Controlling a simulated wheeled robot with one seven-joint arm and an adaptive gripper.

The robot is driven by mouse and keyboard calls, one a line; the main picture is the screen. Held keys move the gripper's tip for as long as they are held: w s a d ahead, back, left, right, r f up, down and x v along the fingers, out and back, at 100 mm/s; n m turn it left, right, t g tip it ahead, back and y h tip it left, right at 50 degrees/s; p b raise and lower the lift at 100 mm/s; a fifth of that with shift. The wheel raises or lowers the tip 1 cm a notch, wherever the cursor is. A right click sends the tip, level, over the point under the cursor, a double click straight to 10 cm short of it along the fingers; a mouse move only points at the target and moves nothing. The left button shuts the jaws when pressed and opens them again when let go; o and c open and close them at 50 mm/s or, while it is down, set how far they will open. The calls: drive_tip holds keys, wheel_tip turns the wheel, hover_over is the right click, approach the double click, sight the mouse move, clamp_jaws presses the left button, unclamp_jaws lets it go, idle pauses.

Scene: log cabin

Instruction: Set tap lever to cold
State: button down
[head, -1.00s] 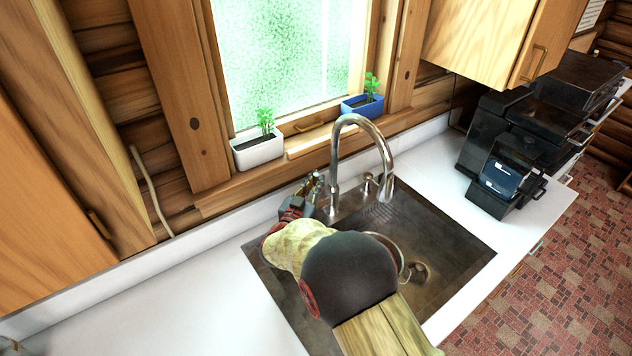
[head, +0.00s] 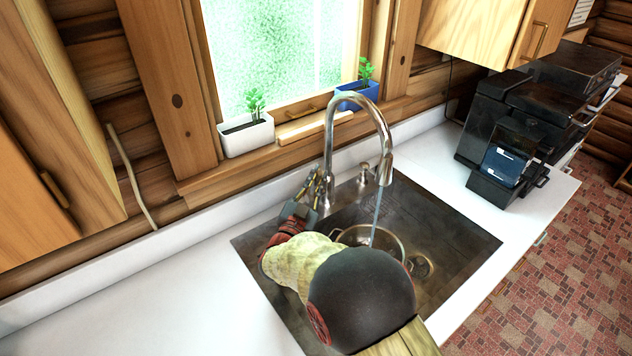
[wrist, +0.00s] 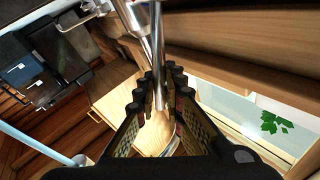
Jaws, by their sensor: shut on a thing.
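The chrome tap (head: 330,150) rises from the back of the dark sink (head: 455,235), and its spout arches to the right. A thin stream of water (head: 376,215) runs from the spout. My gripper (head: 318,190) is just left of the tap's base. In the wrist view my gripper (wrist: 160,88) is shut on a slim chrome rod, the tap lever (wrist: 159,60). The lever runs from a chrome cylinder (wrist: 143,12) at the top of that view. In the head view the lever is too small and covered to make out its angle.
A round metal pot (head: 398,240) stands in the sink under the stream, partly behind my arm. A short chrome fixture (head: 363,176) stands right of the tap. White (head: 246,138) and blue (head: 358,98) planters sit on the sill. A black coffee machine (head: 510,155) is at the right.

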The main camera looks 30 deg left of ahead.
drive_tip(key=c, duration=1.9)
unclamp_jaws()
drive_tip(key=shift+s, duration=0.1)
drive_tip(key=v, duration=1.1)
drive_tip(key=shift+s, duration=0.45)
drive_tip(key=shift+d+f, duration=0.1)
drive_tip(key=shift+f, duration=0.05)
